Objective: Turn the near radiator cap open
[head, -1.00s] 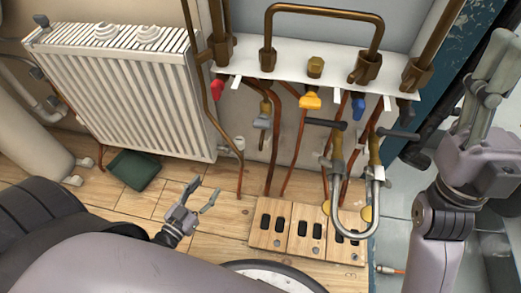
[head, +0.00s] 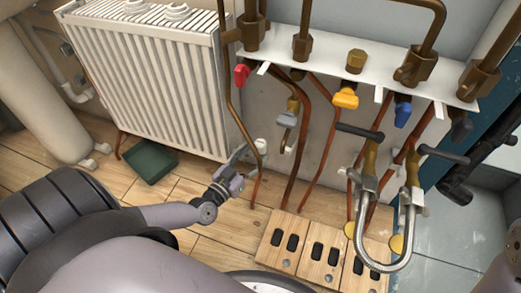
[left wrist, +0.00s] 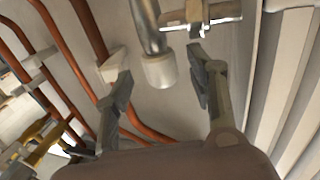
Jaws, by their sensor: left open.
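The white radiator (head: 160,75) stands against the wall at the upper left. A small white cap (head: 261,146) sits by its lower right corner, next to a copper pipe. In the left wrist view a pale, rounded cap (left wrist: 160,71) on a grey metal stem lies between the fingers. My left gripper (head: 246,163) is open and close to the cap, with its fingers on either side (left wrist: 158,80). I cannot tell whether a finger touches it. Its fingers partly hide the area below the cap in the head view. My right gripper is out of view.
Copper pipes (head: 297,140) run down beside the cap. Valves with red (head: 241,74), yellow (head: 345,96) and blue (head: 402,112) handles hang below a white shelf (head: 330,63). A wooden block with dark slots (head: 318,256) and a green box (head: 150,160) are on the floor.

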